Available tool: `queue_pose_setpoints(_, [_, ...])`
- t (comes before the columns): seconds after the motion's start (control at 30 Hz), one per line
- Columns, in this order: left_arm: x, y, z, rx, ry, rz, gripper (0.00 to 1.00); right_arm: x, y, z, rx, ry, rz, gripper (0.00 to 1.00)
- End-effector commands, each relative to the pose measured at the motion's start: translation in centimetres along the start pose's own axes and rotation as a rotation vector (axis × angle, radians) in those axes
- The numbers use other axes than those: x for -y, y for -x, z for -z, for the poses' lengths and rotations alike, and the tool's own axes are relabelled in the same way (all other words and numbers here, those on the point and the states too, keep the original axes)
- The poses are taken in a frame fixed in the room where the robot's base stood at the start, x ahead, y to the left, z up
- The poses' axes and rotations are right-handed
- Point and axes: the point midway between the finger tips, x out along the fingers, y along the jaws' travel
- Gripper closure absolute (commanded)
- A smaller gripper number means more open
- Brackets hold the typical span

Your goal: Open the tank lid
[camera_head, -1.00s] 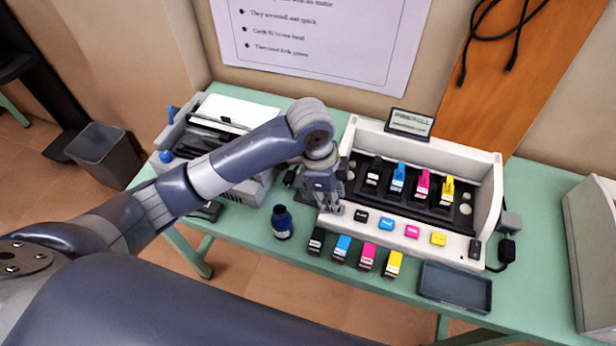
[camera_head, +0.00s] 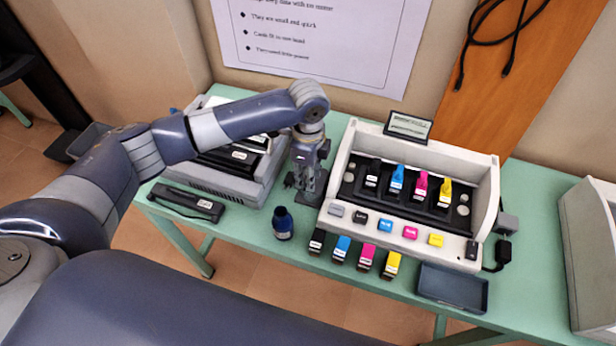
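A white ink station (camera_head: 485,190) stands on the green table with a row of tanks in its black tray. The black tank (camera_head: 372,180) is at the left, then the cyan tank (camera_head: 397,179), the magenta tank (camera_head: 420,187) and the yellow tank (camera_head: 445,192). Coloured pieces stand up on the cyan, magenta and yellow tanks; the black tank's lid is too small to judge. My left gripper (camera_head: 308,196) points down just left of the station, apart from the tanks. Its fingers are too small to tell open from shut. My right gripper is not in view.
Small bottles, black (camera_head: 317,241) to yellow (camera_head: 391,265), stand before the station's coloured buttons. A dark blue bottle (camera_head: 283,224) stands left of them. A dark tray (camera_head: 453,288) lies front right; a small screen (camera_head: 409,125) tops the station.

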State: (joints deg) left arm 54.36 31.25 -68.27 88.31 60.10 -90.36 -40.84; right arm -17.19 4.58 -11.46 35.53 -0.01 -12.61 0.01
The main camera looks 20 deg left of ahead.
Motion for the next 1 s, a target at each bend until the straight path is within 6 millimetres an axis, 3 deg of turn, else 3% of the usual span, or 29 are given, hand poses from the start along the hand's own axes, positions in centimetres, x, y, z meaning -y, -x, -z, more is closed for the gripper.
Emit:
queue_pose_setpoints(0.2, [0.0, -2.2, 0.0, 0.0, -0.001, 0.0, 0.73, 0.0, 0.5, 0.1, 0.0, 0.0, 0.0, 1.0])
queue_pose_setpoints(0.53, [0.0, -2.7, 0.0, 0.0, -0.001, 0.001, 0.73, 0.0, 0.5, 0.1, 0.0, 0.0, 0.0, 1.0])
queue_pose_setpoints(0.67, [0.0, -2.7, 0.0, 0.0, -0.001, 0.001, 1.0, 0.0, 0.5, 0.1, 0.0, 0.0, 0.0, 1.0])
queue_pose_setpoints(1.0, [0.4, -2.7, 0.0, 0.0, 0.0, 0.002, 1.0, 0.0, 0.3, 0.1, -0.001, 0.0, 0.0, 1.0])
